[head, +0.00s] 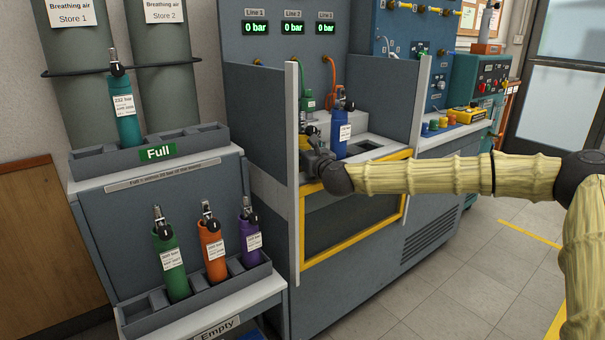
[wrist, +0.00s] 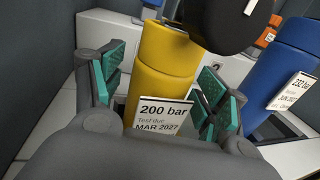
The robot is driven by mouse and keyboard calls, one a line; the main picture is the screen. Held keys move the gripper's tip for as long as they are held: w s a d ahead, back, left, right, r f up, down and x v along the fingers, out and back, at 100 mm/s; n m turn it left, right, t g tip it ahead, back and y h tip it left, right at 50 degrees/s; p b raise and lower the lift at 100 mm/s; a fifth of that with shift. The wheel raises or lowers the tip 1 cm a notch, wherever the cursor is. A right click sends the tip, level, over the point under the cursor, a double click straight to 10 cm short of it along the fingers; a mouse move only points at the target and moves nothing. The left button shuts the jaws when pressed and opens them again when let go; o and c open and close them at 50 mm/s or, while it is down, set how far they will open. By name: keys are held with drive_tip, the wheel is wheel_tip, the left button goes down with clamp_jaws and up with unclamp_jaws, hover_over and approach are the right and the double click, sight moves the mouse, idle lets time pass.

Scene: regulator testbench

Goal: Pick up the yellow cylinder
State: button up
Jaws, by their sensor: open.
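The yellow cylinder (wrist: 165,75) stands in the testbench, with a white label reading "200 bar" and "MAR 2027" facing my wrist. A black rounded part at the top of the wrist view covers its upper end. My gripper (wrist: 160,88) is open, with green pads on both sides of the cylinder; I cannot tell whether they touch it. In the head view my gripper (head: 316,158) is at the bench opening and hides most of the yellow cylinder (head: 312,130).
A blue cylinder (head: 340,132) stands close to the right, also in the wrist view (wrist: 285,65). A grey side panel (head: 292,130) flanks the bench on the left. The "Full" rack (head: 205,138) holds a teal cylinder; the lower rack (head: 205,300) holds green, orange and purple ones.

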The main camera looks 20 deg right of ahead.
drive_tip(key=c, duration=1.3)
drive_tip(key=shift+r, duration=0.1)
drive_tip(key=shift+c, duration=0.2)
wheel_tip(320, 180, up, 18)
drive_tip(key=p, duration=0.4)
hover_over(303, 111)
drive_tip(key=shift+w, duration=0.15)
